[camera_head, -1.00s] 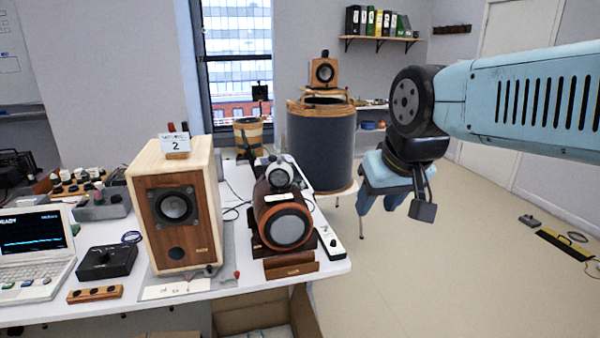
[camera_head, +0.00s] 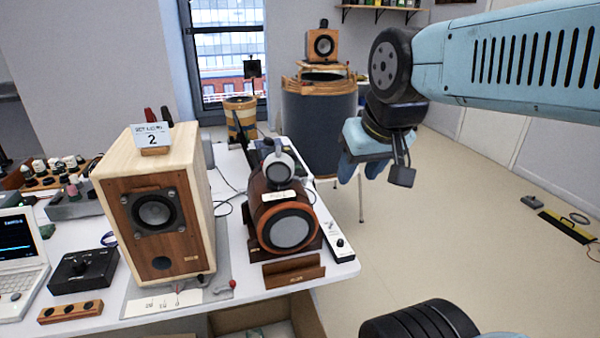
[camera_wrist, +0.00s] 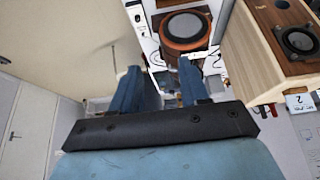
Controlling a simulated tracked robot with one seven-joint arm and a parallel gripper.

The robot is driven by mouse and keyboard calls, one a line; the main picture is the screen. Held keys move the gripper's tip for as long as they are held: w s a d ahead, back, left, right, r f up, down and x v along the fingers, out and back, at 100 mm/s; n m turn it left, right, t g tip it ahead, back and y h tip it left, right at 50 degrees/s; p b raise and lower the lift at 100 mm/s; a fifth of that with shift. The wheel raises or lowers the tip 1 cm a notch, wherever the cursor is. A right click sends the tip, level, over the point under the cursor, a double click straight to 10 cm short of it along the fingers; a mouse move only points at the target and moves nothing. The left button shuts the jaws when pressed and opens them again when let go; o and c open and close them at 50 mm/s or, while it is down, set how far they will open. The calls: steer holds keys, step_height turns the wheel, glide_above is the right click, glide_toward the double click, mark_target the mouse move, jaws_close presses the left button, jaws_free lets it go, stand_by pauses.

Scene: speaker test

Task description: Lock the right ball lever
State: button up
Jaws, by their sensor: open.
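A small lever with a red ball (camera_head: 232,284) sticks up at the right front corner of the grey base plate (camera_head: 222,265) under the wooden box speaker (camera_head: 160,215). A second, smaller lever end (camera_head: 201,279) shows to its left, too small to read. Whether either is locked, I cannot tell. My gripper (camera_head: 360,172) is open and empty, pointing down in the air beyond the table's right edge, well apart from the levers. In the wrist view my gripper (camera_wrist: 160,88) has its two blue fingers spread. The box speaker (camera_wrist: 262,50) shows at the upper right there; I cannot make out the levers.
A round orange-rimmed speaker (camera_head: 288,225) stands right of the box, with a wooden block (camera_head: 293,271) in front and a white strip device (camera_head: 335,238) beside it. A black knob box (camera_head: 84,270) and a laptop (camera_head: 18,262) stand left.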

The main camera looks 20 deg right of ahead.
steer(key=w+d+r+m+g+y, duration=0.1)
steer(key=w+m+g+y, duration=0.15)
steer(key=w+m, duration=0.9)
steer(key=w+d+f+m+g+y, duration=0.1)
steer(key=w+d+f+m+g, duration=0.15)
steer(key=w, duration=0.65)
steer(key=w+d+f+m+g+y, duration=0.1)
steer(key=w+f+m, duration=0.3)
steer(key=w, duration=0.5)
steer(key=x, duration=1.2)
steer(key=shift+f, duration=0.35)
